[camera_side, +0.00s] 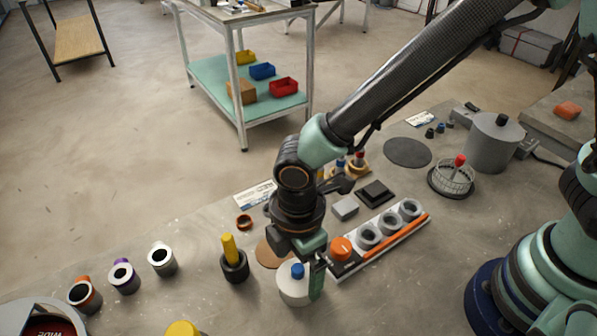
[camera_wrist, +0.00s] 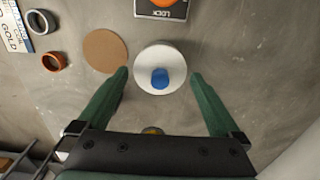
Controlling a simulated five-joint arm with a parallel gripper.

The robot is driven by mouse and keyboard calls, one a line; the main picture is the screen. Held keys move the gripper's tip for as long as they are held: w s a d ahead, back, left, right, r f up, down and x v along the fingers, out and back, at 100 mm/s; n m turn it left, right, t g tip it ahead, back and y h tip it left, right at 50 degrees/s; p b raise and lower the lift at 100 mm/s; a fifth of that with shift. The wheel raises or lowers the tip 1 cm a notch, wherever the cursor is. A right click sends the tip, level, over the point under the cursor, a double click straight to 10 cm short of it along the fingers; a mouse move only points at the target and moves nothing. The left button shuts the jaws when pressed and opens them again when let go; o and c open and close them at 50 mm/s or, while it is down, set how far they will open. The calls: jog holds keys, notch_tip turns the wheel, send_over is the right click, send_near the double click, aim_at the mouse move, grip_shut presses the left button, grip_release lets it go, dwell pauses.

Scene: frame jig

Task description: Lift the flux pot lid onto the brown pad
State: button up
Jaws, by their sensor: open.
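The flux pot (camera_side: 292,291) is a white round pot with a blue-knobbed lid on top, near the front of the bench. In the wrist view its white lid (camera_wrist: 146,59) shows from above, with the blue knob (camera_wrist: 160,78) between my fingertips. My gripper (camera_wrist: 160,75) is open, one finger on each side of the knob and apart from it. In the side view my gripper (camera_side: 301,266) is right at the pot, one finger hanging at its right side. The brown pad (camera_side: 269,256) lies flat and bare just behind the pot, partly hidden by my gripper; it also shows in the wrist view (camera_wrist: 105,50).
A tray with an orange knob (camera_side: 341,247) and several grey rings is close on the right. A dark cup with a yellow handle (camera_side: 234,262) stands to the left. A copper ring (camera_side: 244,222) and a label card (camera_side: 255,193) lie behind the pad.

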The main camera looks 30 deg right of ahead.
aim_at(298, 268)
jog(key=shift+f, duration=0.4)
jog(key=shift+c, duration=0.3)
jog(key=c, duration=1)
jog(key=shift+r, duration=0.2)
notch_tip(298, 268, up, 21)
jog(key=shift+r, duration=0.1)
